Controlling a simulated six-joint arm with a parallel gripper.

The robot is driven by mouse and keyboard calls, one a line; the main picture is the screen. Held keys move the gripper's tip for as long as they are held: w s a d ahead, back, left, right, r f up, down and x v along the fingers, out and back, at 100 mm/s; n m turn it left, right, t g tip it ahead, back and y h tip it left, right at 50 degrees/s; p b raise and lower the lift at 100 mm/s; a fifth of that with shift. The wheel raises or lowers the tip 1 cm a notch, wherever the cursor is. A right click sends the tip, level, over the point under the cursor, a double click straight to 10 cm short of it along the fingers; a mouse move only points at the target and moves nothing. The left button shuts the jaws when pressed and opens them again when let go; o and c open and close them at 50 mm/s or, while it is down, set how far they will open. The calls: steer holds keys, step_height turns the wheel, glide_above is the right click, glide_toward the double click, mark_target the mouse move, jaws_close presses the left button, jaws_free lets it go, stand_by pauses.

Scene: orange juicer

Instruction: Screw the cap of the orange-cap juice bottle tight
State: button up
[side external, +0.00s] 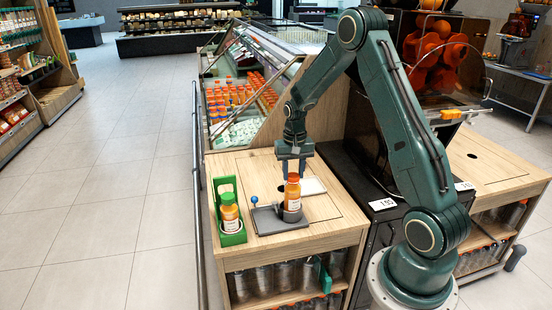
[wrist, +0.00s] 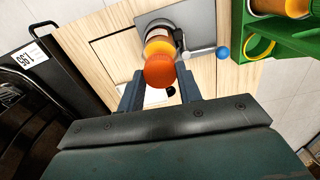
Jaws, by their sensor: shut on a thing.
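The juice bottle with the orange cap (side external: 292,191) stands upright in the round holder of a grey fixture (side external: 266,221) on the wooden counter. Its orange cap (wrist: 160,71) faces the camera in the wrist view, with the bottle's label and orange juice behind it. My gripper (side external: 293,172) points down over the bottle from above, its fingers at the cap. In the wrist view my gripper (wrist: 160,84) has one dark finger on each side of the cap, shut on it. The exact finger contact is partly hidden.
A green holder (side external: 241,238) with another orange-capped bottle (side external: 230,213) stands left of the fixture. A blue ball knob (side external: 254,200) rises from the fixture. A glass display case (side external: 250,85) with several bottles is behind. The counter's front right is clear.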

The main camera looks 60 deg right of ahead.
steer(key=shift+m, duration=1.7)
steer(key=shift+c, duration=0.3)
steer(key=shift+m, duration=0.9)
steer(key=shift+m, duration=2.6)
steer(key=m, duration=0.4)
steer(key=shift+m, duration=0.5)
steer(key=shift+m, duration=0.3)
